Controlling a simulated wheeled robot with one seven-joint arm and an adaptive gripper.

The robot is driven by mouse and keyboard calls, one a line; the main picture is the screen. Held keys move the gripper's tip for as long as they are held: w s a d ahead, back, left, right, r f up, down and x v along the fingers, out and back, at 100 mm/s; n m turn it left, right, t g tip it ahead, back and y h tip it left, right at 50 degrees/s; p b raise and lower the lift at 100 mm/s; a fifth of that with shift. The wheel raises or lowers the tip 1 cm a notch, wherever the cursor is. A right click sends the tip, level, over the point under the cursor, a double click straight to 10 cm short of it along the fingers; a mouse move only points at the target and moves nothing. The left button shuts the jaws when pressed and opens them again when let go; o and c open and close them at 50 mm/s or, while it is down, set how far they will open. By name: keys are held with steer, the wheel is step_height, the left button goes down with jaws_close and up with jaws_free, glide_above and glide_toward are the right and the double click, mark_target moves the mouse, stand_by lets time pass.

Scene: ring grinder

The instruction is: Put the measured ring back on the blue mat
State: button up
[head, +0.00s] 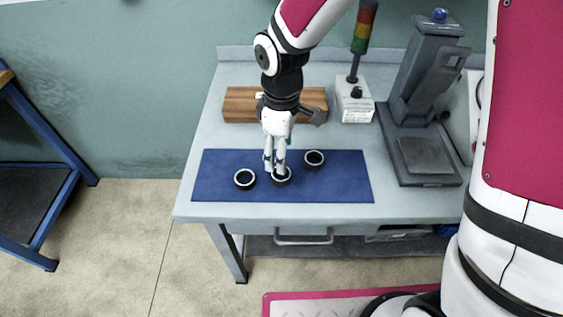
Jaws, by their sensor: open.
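The blue mat (345,184) lies flat along the front of the grey workbench. Three dark rings with light rims are on it: a left ring (244,179), a middle ring (281,177) and a right ring (314,159). I cannot tell by look which one is the measured ring. My gripper (276,170) points down at the middle ring, its fingers open at the ring's back edge. The fingers partly cover this ring, and I cannot tell whether they touch it.
Behind the mat stand a wooden block (240,104), a signal light on a white box (354,102) and a dark grey measuring stand (423,155) at the right. The mat's right part is clear. A blue-framed table (42,160) stands far left.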

steer(key=shift+r, duration=2.4)
steer(key=s+d+r+m+t, duration=0.5)
steer(key=s+d+r+m, duration=0.9)
steer(key=s+d+r, duration=0.2)
steer(key=shift+s+d+r, duration=0.35)
steer(key=shift+s+d, duration=0.2)
steer(key=shift+d, duration=0.5)
